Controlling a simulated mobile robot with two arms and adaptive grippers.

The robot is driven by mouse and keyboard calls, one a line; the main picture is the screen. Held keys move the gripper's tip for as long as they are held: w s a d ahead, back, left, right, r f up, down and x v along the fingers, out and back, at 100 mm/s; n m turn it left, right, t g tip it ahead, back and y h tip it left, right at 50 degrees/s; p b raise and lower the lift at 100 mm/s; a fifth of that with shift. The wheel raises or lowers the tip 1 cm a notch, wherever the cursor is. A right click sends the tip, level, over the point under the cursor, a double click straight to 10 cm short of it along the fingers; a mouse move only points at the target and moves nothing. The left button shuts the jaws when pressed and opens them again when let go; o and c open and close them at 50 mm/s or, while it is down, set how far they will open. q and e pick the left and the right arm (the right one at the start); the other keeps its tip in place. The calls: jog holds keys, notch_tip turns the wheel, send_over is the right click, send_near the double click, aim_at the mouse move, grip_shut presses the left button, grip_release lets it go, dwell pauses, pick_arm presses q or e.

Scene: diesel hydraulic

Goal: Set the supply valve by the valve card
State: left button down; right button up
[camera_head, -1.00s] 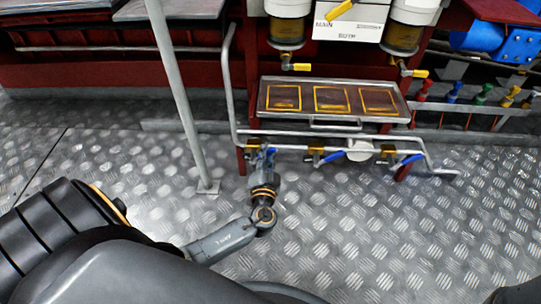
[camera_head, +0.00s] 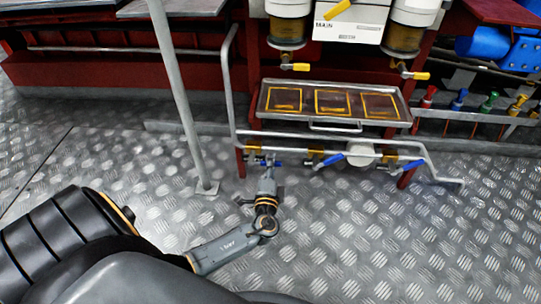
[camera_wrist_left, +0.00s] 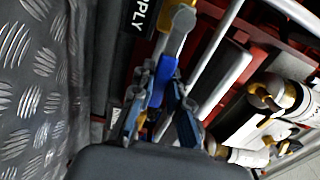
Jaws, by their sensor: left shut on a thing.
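The supply valve (camera_wrist_left: 176,40) is at the top of the left wrist view, beside a black label reading "...PPLY" (camera_wrist_left: 145,14). Its blue handle (camera_wrist_left: 162,78) lies between the fingers of my left gripper (camera_wrist_left: 158,98), which is shut on it. In the head view my left gripper (camera_head: 267,163) is at the leftmost valve of the low pipe, and its fingers partly hide that handle. A white panel (camera_head: 350,25) marked "MAIN" stands above; its smaller print is unreadable, and I cannot tell if it is the valve card. My right gripper is not in view.
A tray (camera_head: 335,126) with three yellow-framed squares sits above the low pipe (camera_head: 325,137). Two more blue-handled valves (camera_head: 333,160) are to the right. A grey post (camera_head: 178,90) stands left of my gripper. The tread-plate floor (camera_head: 400,240) is clear.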

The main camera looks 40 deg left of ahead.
pick_arm(q)
jog(key=shift+w+f+m, duration=0.1)
jog(key=shift+f+m, duration=0.05)
jog(key=shift+m, duration=0.25)
jog(key=c, duration=1.3)
grip_release()
